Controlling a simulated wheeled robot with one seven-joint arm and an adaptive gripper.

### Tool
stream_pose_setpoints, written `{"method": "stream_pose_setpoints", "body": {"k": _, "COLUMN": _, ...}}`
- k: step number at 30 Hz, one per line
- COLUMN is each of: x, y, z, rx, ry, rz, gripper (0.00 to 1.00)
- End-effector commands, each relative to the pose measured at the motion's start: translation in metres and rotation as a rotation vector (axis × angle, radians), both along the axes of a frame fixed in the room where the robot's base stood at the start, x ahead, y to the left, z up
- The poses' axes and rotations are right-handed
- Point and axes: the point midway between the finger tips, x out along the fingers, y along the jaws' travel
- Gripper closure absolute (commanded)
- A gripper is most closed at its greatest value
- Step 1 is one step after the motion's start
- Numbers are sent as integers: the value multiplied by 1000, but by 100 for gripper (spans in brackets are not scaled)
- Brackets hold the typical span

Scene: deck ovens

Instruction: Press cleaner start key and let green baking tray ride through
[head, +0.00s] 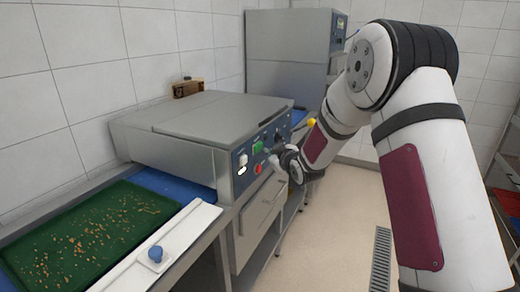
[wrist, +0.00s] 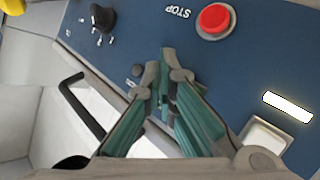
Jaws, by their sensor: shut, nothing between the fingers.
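The green baking tray (head: 60,207), strewn with brown crumbs, lies at the left end of the grey cleaner (head: 190,120), outside its housing. The cleaner's blue control panel (head: 250,185) carries a green key (head: 258,147), a red STOP button (head: 258,169) and a white key (head: 243,159) beside a lit white strip (head: 241,171). The wrist view shows the STOP button (wrist: 213,20), the lit strip (wrist: 288,106) and a white key (wrist: 263,135). My gripper (wrist: 167,80) is shut and empty in front of the panel; no contact is visible.
A blue belt (head: 175,185) leads into the cleaner. A white ledge (head: 185,235) with a blue knob (head: 155,254) runs along the front. A black knob (wrist: 103,17) and a black handle (wrist: 80,105) are near my gripper. A grey cabinet (head: 285,55) stands behind. The aisle floor is clear.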

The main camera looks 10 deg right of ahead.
Motion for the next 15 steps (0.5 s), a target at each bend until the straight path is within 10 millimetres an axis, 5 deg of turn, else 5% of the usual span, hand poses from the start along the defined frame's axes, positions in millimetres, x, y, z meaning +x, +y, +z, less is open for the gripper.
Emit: {"method": "stream_pose_setpoints", "body": {"k": 15, "x": 5, "y": 7, "z": 0, "rx": 0, "ry": -1, "rz": 0, "gripper": 100}}
